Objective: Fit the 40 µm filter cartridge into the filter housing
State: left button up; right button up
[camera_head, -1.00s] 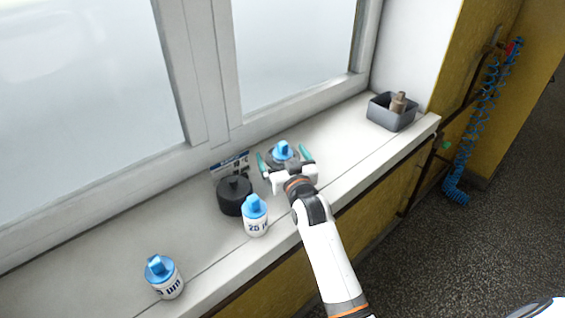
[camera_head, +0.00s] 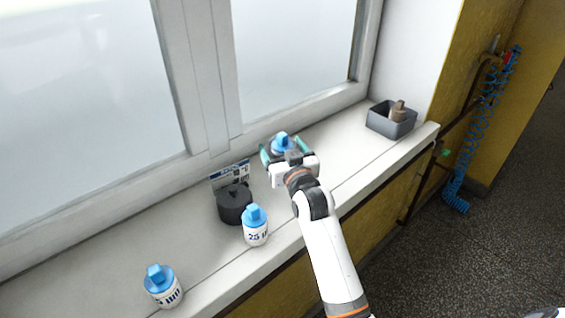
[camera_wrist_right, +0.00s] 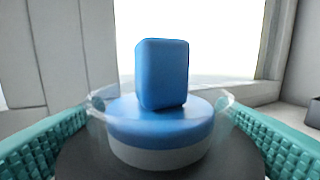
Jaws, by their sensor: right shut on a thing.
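A blue-capped cartridge (camera_head: 282,142) with a raised blue tab stands upright in a dark round body, which looks like the filter housing (camera_wrist_right: 85,160). Only the cap and a short white band of the cartridge (camera_wrist_right: 160,130) show; its label is hidden. A blue-and-white cartridge marked 25 (camera_head: 256,234) and another marked "5 µm", first part unclear (camera_head: 166,296), stand on the sill. My left gripper is out of view.
A black round piece with a knob (camera_head: 235,208) stands behind the 25 cartridge, a label card (camera_head: 231,174) behind it. A grey box (camera_head: 390,128) with a brownish piece is at the sill's right end. The window frame closes the back; the front sill edge drops off.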

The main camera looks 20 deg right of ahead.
aim_at(286, 137)
jog(key=r, duration=0.4)
jog(key=shift+d, duration=0.25)
jog(key=s+d+b, duration=0.3)
jog(key=d, duration=0.6)
jog(key=shift+m+h, duration=0.3)
jog(key=shift+h, duration=0.1)
jog(key=f, duration=0.6)
jog(key=f+b, duration=0.1)
jog(key=f, duration=0.2)
jog(key=shift+d, duration=0.35)
jog(key=shift+f, duration=0.2)
jog(key=o, duration=0.9)
